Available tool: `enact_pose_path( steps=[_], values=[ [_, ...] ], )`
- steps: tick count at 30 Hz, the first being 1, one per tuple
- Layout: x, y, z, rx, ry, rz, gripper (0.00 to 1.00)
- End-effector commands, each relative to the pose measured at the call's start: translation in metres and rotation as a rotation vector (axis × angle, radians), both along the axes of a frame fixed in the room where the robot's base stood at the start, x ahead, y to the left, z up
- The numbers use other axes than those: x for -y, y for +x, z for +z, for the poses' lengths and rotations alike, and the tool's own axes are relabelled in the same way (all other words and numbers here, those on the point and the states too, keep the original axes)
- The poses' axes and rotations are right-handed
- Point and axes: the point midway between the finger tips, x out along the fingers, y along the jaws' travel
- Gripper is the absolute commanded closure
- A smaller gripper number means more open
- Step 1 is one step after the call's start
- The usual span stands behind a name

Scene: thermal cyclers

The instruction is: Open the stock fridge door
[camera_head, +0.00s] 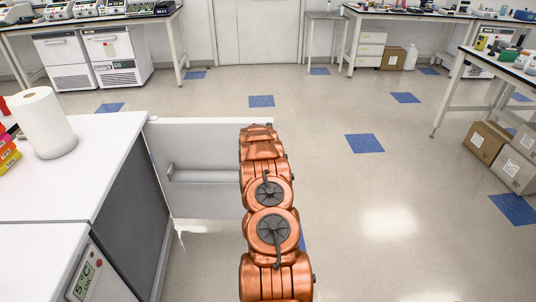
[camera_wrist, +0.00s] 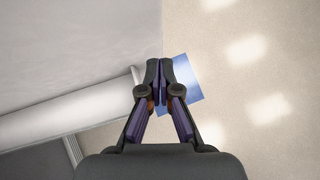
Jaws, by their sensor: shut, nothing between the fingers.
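The stock fridge door seems to be the white panel (camera_head: 205,200) standing out from the front of the white-topped unit at left in the head view. It stands wide open, with a ledge or rail (camera_head: 205,176) across its facing side. My orange arm covers its right end. In the wrist view, a pale panel with a rounded edge (camera_wrist: 70,108), probably this door, lies left of my gripper (camera_wrist: 163,68). My gripper is shut and empty, its tips beside the panel over the floor. I cannot tell whether it touches the door. The head view does not show my fingers.
A white top (camera_head: 95,135) at left bears a paper roll (camera_head: 42,122). A nearer unit has a display (camera_head: 85,282) reading about 5°C. Floor right of my arm is clear up to a bench (camera_head: 470,80) with boxes (camera_head: 488,142) below. Other benches line the back.

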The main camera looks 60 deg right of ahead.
Motion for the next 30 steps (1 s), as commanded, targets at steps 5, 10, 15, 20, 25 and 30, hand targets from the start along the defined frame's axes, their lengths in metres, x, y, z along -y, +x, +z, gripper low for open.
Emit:
enact_pose_path(
  steps=[5,10,15,20,25,30],
  values=[
    [-0.008,-0.004,-0.005,0.000,0.003,-0.001,1.00],
    [-0.015,-0.009,0.010,0.001,0.000,-0.001,1.00],
    [-0.023,-0.014,0.018,-0.001,0.002,0.000,1.00],
    [-0.031,-0.019,0.028,0.000,0.001,-0.001,1.00],
    [-0.039,-0.024,0.040,0.002,-0.001,0.000,1.00],
    [-0.049,-0.031,0.049,-0.001,0.002,0.000,1.00]
  ],
)
